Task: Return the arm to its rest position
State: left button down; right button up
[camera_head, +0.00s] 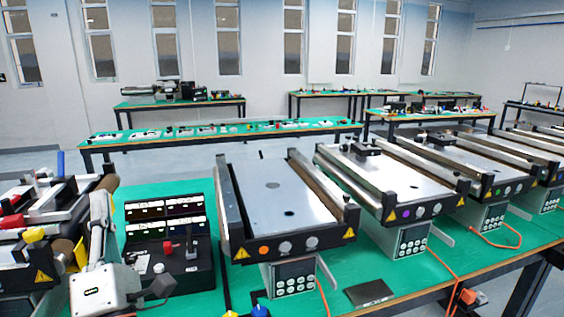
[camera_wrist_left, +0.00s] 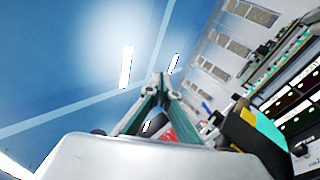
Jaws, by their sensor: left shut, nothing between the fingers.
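My left gripper (camera_wrist_left: 160,80) shows in the wrist view with its two fingers drawn together at the tips. It is shut and holds nothing. In the head view my left arm's pale wrist parts are at the lower left, beside the black control panel (camera_head: 170,235); the fingers are hard to make out there. The wrist camera looks up at the blue ceiling and the far windows, with the control panel at its right edge (camera_wrist_left: 298,115). My right gripper is in neither view.
Several mini conveyors stand on the green table, the nearest flat one (camera_head: 275,190) right of the panel. Another machine (camera_head: 30,225) crowds the left edge. A dark flat plate (camera_head: 369,293) lies near the front. Orange cables (camera_head: 455,268) run across the table. Other tables stand behind.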

pick_arm(q)
jog(key=d+f+m+h, duration=0.4)
jog(key=d+m+h, duration=0.2)
jog(key=m+h, duration=0.4)
jog(key=d+f+m+h, duration=0.4)
jog(key=d+m+h, duration=0.35)
jog(key=m, duration=0.55)
notch_tip(320, 180, down, 15)
jog(key=m+g, duration=0.7)
jog(key=s+a+f+m+g+y, duration=0.1)
jog(key=s+a+f+g+y, duration=0.15)
jog(key=f, duration=0.45)
jog(key=s+a+f+m+g+y, duration=0.1)
jog(key=s+a+f+g, duration=0.1)
jog(key=s+a+f, duration=0.3)
jog(key=s+a+f+m+g+y, duration=0.1)
jog(key=s+a+f+g+y, duration=0.1)
jog(key=s+a+f+y, duration=0.3)
jog(key=s+a+f+g+y, duration=0.1)
jog(key=s+a+f+g, duration=0.15)
jog(key=a, duration=0.45)
jog(key=d+f+n+t+h, duration=0.2)
jog(key=d+f+t+h, duration=0.2)
jog(key=d+f, duration=0.9)
jog(key=d+h, duration=0.2)
jog(key=h, duration=0.1)
jog(key=shift+w+d+f, duration=0.4)
